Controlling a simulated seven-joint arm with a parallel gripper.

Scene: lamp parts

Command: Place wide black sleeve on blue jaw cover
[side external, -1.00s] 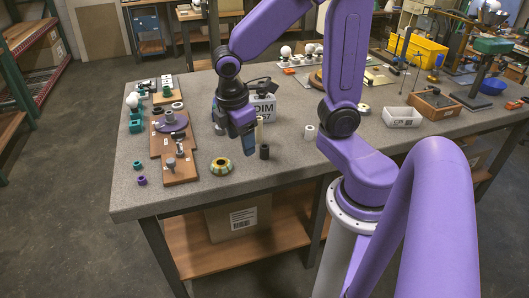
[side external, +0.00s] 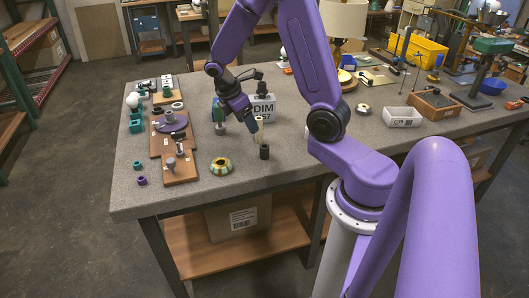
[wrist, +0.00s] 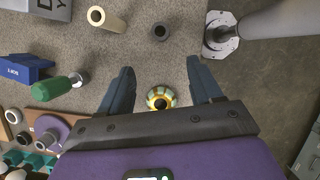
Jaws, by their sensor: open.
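A short black sleeve (side external: 264,152), the likely wide sleeve, stands upright on the grey bench; its open top shows in the wrist view (wrist: 160,31). The blue jaw cover (wrist: 25,68) is a labelled blue block at the left of the wrist view, beside a green-handled item. It is mostly hidden by my gripper in the side view (side external: 216,105). My gripper (wrist: 160,80) is open and empty above the bench; the sleeve shows beyond its fingertips. In the side view my gripper (side external: 252,118) is tilted, up and left of the sleeve.
A cream cylinder (side external: 259,128) stands close to the black sleeve. A yellow-and-green ring (side external: 221,166) lies to its left. A wooden board (side external: 178,155) with a purple disc and a grey labelled box (side external: 264,105) stand nearby. The bench front is mostly clear.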

